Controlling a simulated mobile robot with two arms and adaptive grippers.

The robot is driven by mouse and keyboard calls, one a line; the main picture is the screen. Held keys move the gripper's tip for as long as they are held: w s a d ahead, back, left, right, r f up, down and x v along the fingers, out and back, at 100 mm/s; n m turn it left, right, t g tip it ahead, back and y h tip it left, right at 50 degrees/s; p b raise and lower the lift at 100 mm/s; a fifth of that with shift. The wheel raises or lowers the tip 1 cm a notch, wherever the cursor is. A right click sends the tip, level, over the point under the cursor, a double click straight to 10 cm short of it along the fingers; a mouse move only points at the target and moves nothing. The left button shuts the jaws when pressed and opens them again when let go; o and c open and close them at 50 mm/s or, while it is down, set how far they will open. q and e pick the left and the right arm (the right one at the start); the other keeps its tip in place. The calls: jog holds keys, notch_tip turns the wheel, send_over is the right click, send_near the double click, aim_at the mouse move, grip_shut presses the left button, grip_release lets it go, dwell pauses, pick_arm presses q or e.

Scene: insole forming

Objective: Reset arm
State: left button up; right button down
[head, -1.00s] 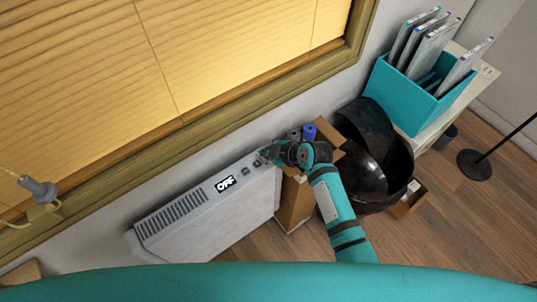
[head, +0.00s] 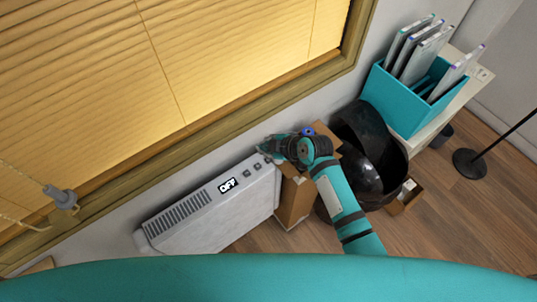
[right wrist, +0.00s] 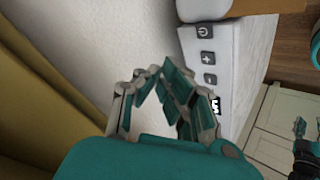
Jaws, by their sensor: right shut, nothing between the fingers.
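My right gripper (head: 268,147) is shut and empty. In the head view it is at the upper right end of the white heater (head: 205,215), close to the buttons; I cannot tell there whether it touches. In the right wrist view my right gripper (right wrist: 158,75) has its fingertips together, to the left of the heater's button panel (right wrist: 208,57), with wall behind them. The heater's display (head: 228,185) reads OFF. My left gripper does not show in the head view; a small teal and dark finger-like shape at the wrist view's right edge may be it.
A cardboard box (head: 293,205) stands below my right wrist, beside the heater. A black bin (head: 378,170) and a teal file box (head: 400,105) are further right. The window frame (head: 215,107) runs above the heater. Wooden floor (head: 445,220) is clear at lower right.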

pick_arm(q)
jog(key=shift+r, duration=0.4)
pick_arm(e)
jog(key=shift+r, duration=0.45)
